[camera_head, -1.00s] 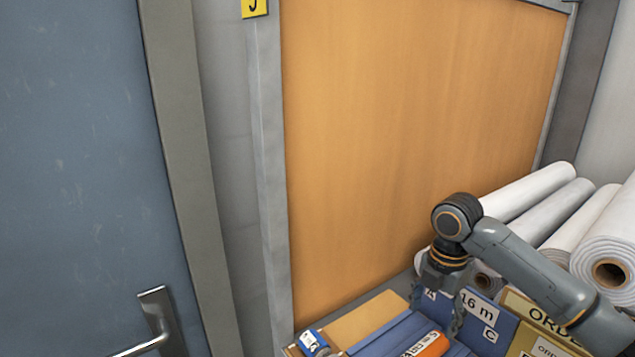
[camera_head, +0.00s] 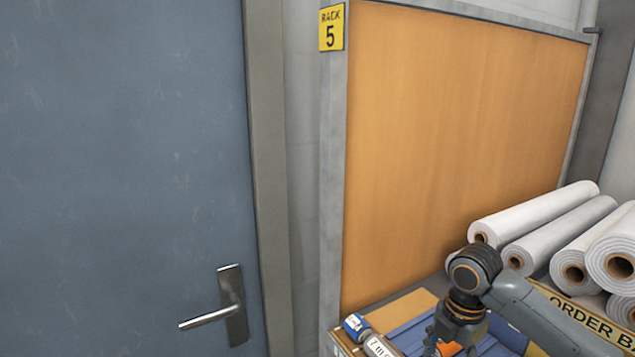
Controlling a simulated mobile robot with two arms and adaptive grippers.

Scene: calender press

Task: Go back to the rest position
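My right gripper (camera_head: 453,346) is at the bottom of the head view, right of centre, pointing down over a shelf or table surface. My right arm (camera_head: 540,315) reaches in from the lower right. My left gripper is not in view.
A blue-grey door (camera_head: 120,150) with a lever handle (camera_head: 232,305) fills the left. A rack with an orange panel (camera_head: 450,140) and a yellow "RACK 5" sign (camera_head: 332,28) stands behind. White rolls (camera_head: 535,215) lie at right. A blue-capped item (camera_head: 357,327) lies left of the gripper.

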